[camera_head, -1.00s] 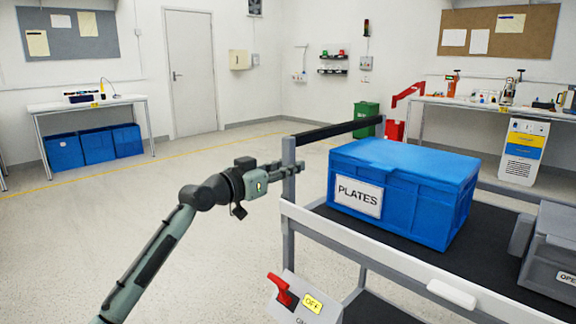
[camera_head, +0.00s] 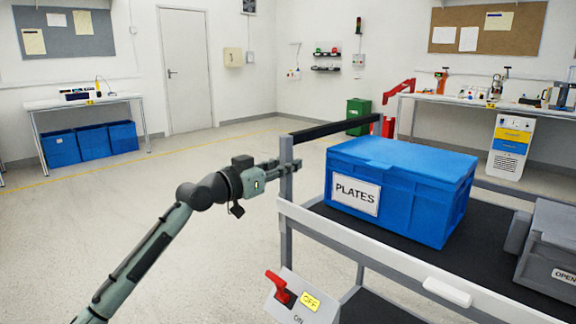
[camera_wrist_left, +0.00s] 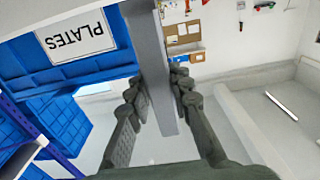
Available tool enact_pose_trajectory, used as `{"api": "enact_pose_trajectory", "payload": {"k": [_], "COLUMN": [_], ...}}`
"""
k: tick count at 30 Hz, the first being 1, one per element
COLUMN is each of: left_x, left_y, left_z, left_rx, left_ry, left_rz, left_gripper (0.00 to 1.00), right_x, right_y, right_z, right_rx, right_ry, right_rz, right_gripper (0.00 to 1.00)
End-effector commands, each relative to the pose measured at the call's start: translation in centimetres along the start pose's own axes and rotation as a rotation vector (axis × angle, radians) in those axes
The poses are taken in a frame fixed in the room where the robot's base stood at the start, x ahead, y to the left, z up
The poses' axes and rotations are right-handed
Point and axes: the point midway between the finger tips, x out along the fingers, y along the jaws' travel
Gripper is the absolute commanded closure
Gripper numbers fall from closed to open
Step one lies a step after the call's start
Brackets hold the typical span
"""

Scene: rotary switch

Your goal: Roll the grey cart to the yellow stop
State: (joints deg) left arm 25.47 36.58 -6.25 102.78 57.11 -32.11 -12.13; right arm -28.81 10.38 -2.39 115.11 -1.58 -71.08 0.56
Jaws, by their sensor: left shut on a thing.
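The grey cart (camera_head: 345,235) stands at the right in the head view, with a dark push bar (camera_head: 335,128) across its end and a grey upright post (camera_head: 286,185). My left gripper (camera_head: 284,164) is at the upper part of this post. In the left wrist view, my left gripper (camera_wrist_left: 158,100) has its fingers on both sides of the grey post (camera_wrist_left: 150,55) and is shut on it. A switch with a red lever (camera_head: 281,288) and a yellow OFF label is at the cart's near side. I cannot make out the yellow stop. My right gripper is out of view.
A blue PLATES crate (camera_head: 400,190) and a grey box (camera_head: 550,250) ride on the cart's top. Open floor (camera_head: 120,220) lies left, crossed by a yellow line (camera_head: 185,148). A green bin (camera_head: 358,115) and benches stand by the walls.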

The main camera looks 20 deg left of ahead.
Motion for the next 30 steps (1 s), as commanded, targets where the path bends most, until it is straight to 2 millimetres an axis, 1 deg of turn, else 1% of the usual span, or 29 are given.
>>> {"api": "enact_pose_trajectory", "payload": {"k": [1,10,11,15,25,28,30], "left_x": [0.0,0.1,0.1,0.1,-0.1,-1.0,-2.1], "left_y": [0.4,0.6,0.6,0.6,0.3,0.2,0.2], "left_z": [0.1,0.2,0.2,0.2,0.1,0.2,0.2], "left_rx": [-0.002,-0.003,-0.003,-0.003,-0.001,0.0,0.002], "left_ry": [-0.001,-0.002,-0.002,-0.002,-0.001,-0.001,-0.003], "left_rz": [0.007,0.011,0.012,0.01,0.006,0.005,0.005], "left_gripper": [1.0,1.0,0.76,0.59,0.58,0.58,0.58], "right_x": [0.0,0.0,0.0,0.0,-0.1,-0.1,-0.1], "right_y": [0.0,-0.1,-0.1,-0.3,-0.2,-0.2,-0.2], "right_z": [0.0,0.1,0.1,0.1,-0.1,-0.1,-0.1], "right_rx": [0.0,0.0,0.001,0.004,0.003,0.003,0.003], "right_ry": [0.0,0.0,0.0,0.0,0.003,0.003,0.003], "right_rz": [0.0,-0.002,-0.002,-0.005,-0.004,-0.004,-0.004], "right_gripper": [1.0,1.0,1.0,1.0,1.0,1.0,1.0]}}
